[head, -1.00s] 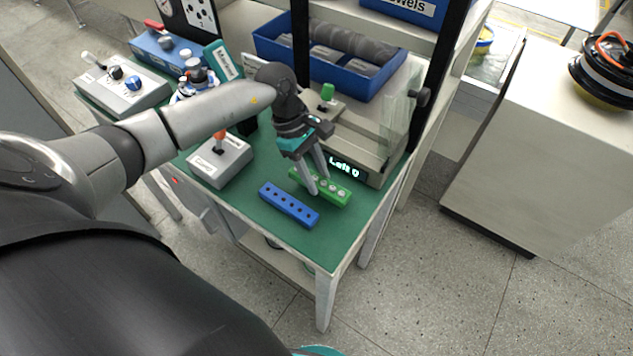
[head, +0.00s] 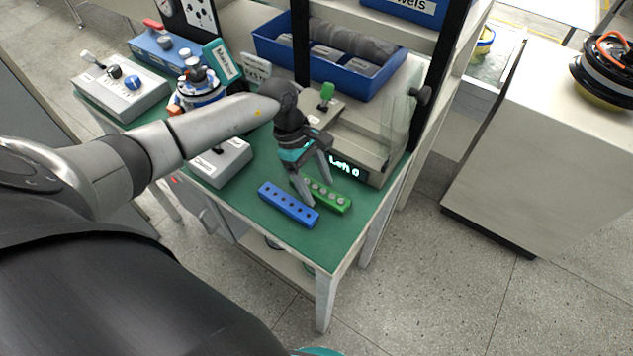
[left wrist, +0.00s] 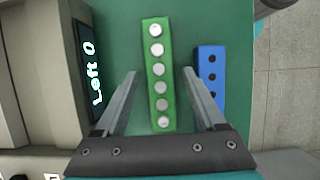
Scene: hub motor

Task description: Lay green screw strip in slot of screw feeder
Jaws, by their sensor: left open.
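The green screw strip (head: 332,198) lies on the green table top, with a row of silver screws along it. In the left wrist view the green strip (left wrist: 158,80) runs between the spread fingers of my left gripper (left wrist: 158,82), apart from both. In the head view my left gripper (head: 318,190) is open over the strip, fingers pointing down. The screw feeder (head: 350,140) stands just behind, its display reading "Left 0"; the display also shows in the left wrist view (left wrist: 91,68). I cannot make out the slot. My right gripper is not in view.
A blue strip with dark holes (head: 289,204) lies beside the green one, close to one finger. A grey box (head: 220,163) and a control box (head: 122,92) stand on the left. A blue bin (head: 330,62) is behind. The table's front corner is clear.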

